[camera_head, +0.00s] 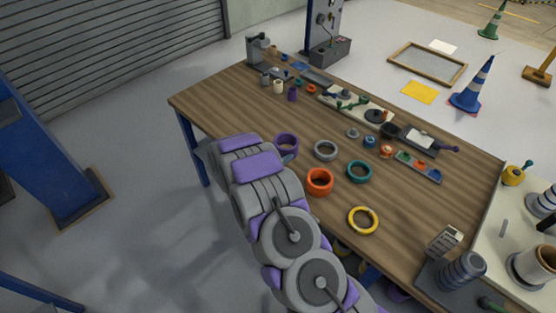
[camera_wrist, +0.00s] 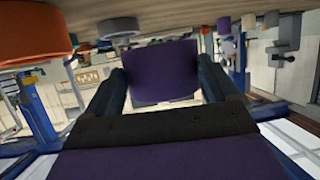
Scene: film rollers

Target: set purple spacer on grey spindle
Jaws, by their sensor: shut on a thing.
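The purple spacer (camera_head: 286,145) is a thick ring at the table's near left side, beyond the end of my arm. In the wrist view, which looks upside down, the purple spacer (camera_wrist: 160,75) fills the space between the two dark fingers of my gripper (camera_wrist: 163,82), which is shut on it. The tabletop lies close to the spacer; I cannot tell whether they touch. My arm hides the fingers in the head view. A small grey piece with a short upright post (camera_head: 353,132) stands near the table's middle; I cannot tell for sure that it is the grey spindle.
Near the spacer lie a grey ring (camera_head: 325,151), an orange ring (camera_head: 319,183), a teal ring (camera_head: 358,171) and a yellow ring (camera_head: 363,221). A pale board with green handles (camera_head: 345,103) is farther back. Small cylinders stand at the far left. Bare wood shows at the right middle.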

